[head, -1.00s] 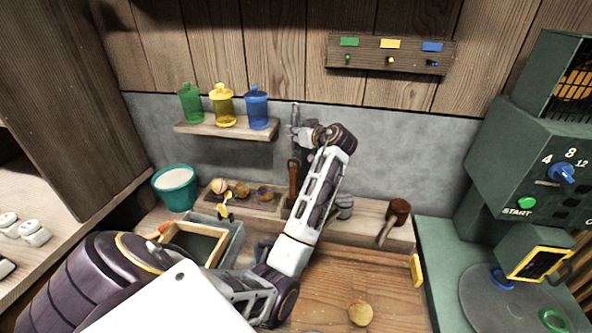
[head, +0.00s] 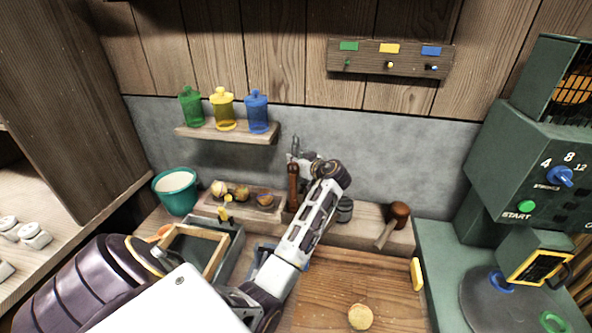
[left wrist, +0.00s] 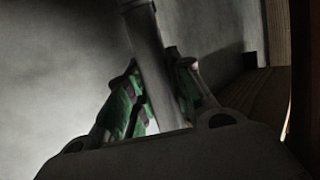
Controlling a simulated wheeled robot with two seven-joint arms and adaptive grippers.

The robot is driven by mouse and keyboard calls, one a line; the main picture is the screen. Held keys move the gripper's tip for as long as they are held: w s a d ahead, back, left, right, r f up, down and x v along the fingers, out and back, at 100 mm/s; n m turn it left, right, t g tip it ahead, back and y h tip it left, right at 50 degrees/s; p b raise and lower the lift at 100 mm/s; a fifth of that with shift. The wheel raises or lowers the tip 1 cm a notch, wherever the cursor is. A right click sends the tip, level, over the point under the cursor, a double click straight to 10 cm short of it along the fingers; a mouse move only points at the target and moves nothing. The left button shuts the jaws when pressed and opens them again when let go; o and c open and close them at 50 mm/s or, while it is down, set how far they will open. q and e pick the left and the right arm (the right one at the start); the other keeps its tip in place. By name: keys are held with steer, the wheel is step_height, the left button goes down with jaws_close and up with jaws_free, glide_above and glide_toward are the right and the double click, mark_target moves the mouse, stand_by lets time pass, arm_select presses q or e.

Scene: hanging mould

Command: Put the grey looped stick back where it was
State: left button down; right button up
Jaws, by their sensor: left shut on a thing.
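The grey looped stick (head: 294,145) shows only as a short upright piece above my left gripper (head: 299,158) in the head view. In the left wrist view the grey stick (left wrist: 147,50) runs between the two green-padded fingers of my left gripper (left wrist: 158,105), which is shut on it. Its loop cannot be made out, and its lower part is hidden. The gripper is near the grey back wall, just above the back ledge (head: 362,236). My right gripper is not in view.
A brown-handled tool (head: 293,185) stands upright close to the gripper. A tray of round pieces (head: 241,193) and a teal bucket (head: 176,191) lie left. A dark cup (head: 344,211) and a wooden mallet (head: 398,216) are right. A bottle shelf (head: 227,134) is upper left.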

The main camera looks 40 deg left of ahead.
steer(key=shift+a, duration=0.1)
arm_select(q)
step_height(320, 180, down, 4)
steer(key=shift+r, duration=0.1)
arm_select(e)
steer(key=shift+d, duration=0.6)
arm_select(q)
steer(key=c, duration=1.7)
jaws_free()
steer(key=o, duration=0.4)
steer(key=shift+o, duration=0.2)
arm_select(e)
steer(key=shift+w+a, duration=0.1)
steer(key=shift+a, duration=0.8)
